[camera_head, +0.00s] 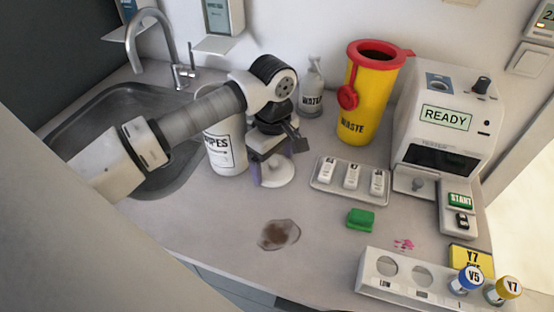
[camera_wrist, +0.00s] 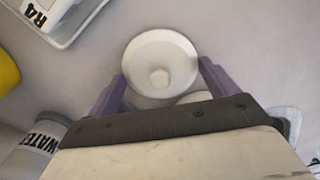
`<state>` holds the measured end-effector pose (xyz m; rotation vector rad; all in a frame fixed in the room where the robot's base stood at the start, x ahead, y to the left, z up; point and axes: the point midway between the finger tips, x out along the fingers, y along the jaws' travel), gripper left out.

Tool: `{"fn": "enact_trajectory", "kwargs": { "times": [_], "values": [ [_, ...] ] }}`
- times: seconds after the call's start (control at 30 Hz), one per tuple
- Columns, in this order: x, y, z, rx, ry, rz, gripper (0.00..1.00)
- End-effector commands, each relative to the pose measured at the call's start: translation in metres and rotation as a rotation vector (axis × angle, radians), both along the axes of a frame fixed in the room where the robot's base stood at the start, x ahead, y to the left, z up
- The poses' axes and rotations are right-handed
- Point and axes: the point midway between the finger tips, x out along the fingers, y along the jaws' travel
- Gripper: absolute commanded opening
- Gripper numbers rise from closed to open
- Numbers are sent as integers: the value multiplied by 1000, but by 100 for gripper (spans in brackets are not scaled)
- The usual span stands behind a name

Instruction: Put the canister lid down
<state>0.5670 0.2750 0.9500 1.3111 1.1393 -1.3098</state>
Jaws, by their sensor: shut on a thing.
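The canister lid (camera_head: 277,178) is a white round disc low over the counter, right of the wipes canister; I cannot tell if it touches the surface. In the wrist view the lid (camera_wrist: 160,52) shows a small round knob in its middle. My gripper (camera_head: 268,168) is shut on the lid, with a purple finger on either side of it; the fingers also show in the wrist view (camera_wrist: 162,82). The white wipes canister (camera_head: 226,150) stands upright by the sink, its top mostly hidden behind my arm.
A water bottle (camera_head: 312,90) and yellow waste bin (camera_head: 362,105) stand behind. A tray (camera_head: 316,184) of labelled white items, a green block (camera_head: 360,219), a brown spill (camera_head: 279,235) and a vial rack (camera_head: 398,290) lie nearby. The tester (camera_head: 450,115) reads READY. The sink (camera_head: 75,130) is left.

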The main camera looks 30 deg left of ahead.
Motion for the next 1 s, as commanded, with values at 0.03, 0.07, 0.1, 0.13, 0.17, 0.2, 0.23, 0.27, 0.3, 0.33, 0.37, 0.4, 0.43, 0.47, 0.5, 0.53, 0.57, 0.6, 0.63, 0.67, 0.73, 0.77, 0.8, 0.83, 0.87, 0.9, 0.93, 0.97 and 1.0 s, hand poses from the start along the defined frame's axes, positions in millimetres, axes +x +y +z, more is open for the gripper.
{"fn": "enact_trajectory", "kwargs": {
  "times": [0.03,0.07,0.1,0.13,0.17,0.2,0.23,0.27,0.3,0.33,0.37,0.4,0.43,0.47,0.5,0.53,0.57,0.6,0.63,0.67,0.73,0.77,0.8,0.83,0.87,0.9,0.93,0.97,1.0],
  "values": [
    [0,0,0,0,0,0,64],
    [0,0,-1,0,0,0,64],
    [0,0,-2,0,0,0,64],
    [0,0,-3,0,0,0,64],
    [0,0,-4,0,0,0,64],
    [0,0,-5,1,0,0,64],
    [0,0,-3,0,0,0,90],
    [0,0,-3,0,0,0,94],
    [0,0,-3,0,0,0,99],
    [0,0,-3,0,0,0,100],
    [0,0,-3,0,0,0,100],
    [0,0,-3,0,0,0,100],
    [0,0,-3,0,0,0,100],
    [0,0,-3,0,0,0,100],
    [0,0,-3,0,0,0,100],
    [0,0,-2,0,0,0,100],
    [0,0,-1,0,0,0,100],
    [0,0,0,0,0,0,100],
    [0,0,2,0,0,0,100],
    [0,0,4,0,0,0,100],
    [1,1,11,4,-2,1,100],
    [1,1,16,5,-1,2,100],
    [1,1,24,5,-3,1,100],
    [1,0,30,4,-3,0,100],
    [1,1,38,6,-2,1,100],
    [1,1,47,5,-2,1,100],
    [1,1,54,5,-3,1,100],
    [1,0,60,5,-2,0,100],
    [1,0,69,4,-3,1,100]
  ]
}}
